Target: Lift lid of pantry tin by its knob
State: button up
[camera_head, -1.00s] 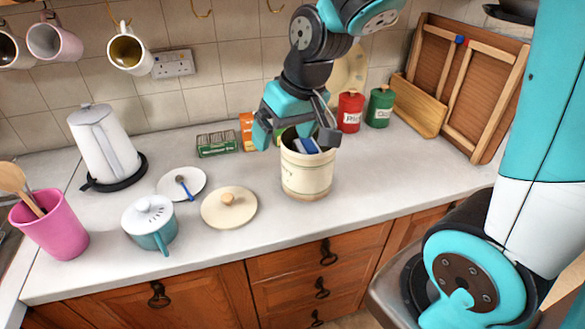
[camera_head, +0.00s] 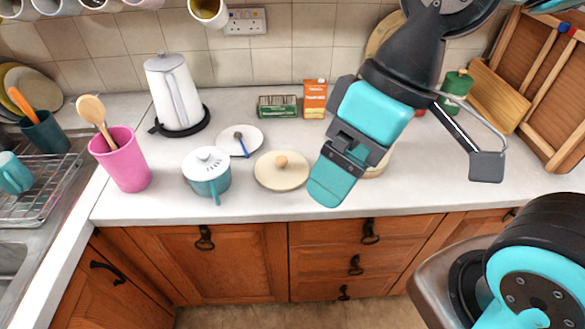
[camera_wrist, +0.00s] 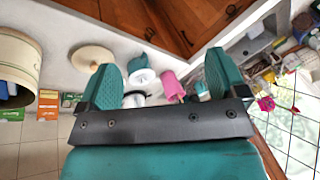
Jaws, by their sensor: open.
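The cream pantry tin (camera_head: 376,166) is mostly hidden behind my gripper in the head view; its side and rim show at the left of the wrist view (camera_wrist: 18,62). The tin is uncovered. A round cream lid (camera_head: 268,181) with a wooden knob (camera_head: 281,160) lies flat on the counter, left of the tin, knob up. The lid also shows in the wrist view (camera_wrist: 90,54), left of my fingers. My gripper (camera_wrist: 163,80) is open and empty, with nothing between its teal fingers. In the head view it hangs right of the lid, apart from it.
Left of the lid are a teal pot with white lid (camera_head: 207,176), a white plate with a blue-handled utensil (camera_head: 240,140), a pink utensil cup (camera_head: 122,160) and a white kettle (camera_head: 174,92). Boxes (camera_head: 315,98) stand behind. The counter front (camera_head: 262,207) is clear.

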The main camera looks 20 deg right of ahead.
aim_at(280, 171)
jog(key=k, duration=1.1)
jog(key=u, duration=0.9)
jog(key=i, duration=1.45)
jog(key=z, duration=0.95)
jog(key=i, duration=0.3)
jog(key=z, duration=0.5)
